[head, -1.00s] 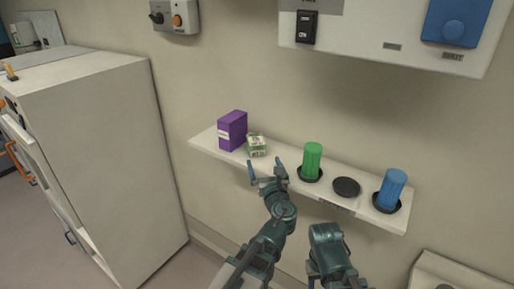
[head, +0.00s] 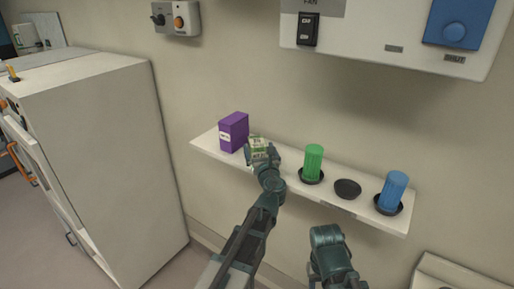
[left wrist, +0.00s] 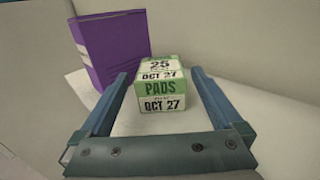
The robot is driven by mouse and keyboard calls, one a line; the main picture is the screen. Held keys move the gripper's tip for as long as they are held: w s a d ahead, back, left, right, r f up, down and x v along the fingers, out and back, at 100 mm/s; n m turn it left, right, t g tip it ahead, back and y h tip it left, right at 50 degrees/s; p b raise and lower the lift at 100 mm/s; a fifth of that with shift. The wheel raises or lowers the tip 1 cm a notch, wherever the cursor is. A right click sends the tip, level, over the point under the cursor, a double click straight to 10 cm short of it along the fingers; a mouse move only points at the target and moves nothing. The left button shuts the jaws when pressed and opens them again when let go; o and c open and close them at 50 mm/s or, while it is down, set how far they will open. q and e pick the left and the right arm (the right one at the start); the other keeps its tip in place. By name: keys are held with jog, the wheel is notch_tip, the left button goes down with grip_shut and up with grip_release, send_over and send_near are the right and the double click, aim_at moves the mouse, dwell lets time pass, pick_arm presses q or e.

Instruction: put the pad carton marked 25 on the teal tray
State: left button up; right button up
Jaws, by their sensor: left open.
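The pad carton (left wrist: 160,84) is a small green and white box on the wall shelf. In the left wrist view it reads "25", "PADS" and "OCT 27". In the head view its top (head: 257,143) shows just beyond my left gripper (head: 262,153). In the left wrist view my left gripper (left wrist: 160,90) is open, with one finger on each side of the carton's near part. No teal tray is in view.
A purple box (head: 234,132) stands close to the left of the carton on the shelf (head: 206,143). To the right are a green canister (head: 313,163), an empty dark holder (head: 347,188) and a blue canister (head: 394,190). A white cabinet (head: 110,150) stands at left.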

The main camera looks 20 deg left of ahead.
aim_at(258, 143)
pick_arm(q)
jog(key=x, duration=0.2)
jog(key=shift+w+a, duration=0.15)
jog(key=shift+w, duration=0.2)
jog(key=shift+c, duration=0.3)
grip_shut()
jog(key=shift+r, duration=0.15)
notch_tip(258, 143, up, 18)
jog(key=p, duration=1.8)
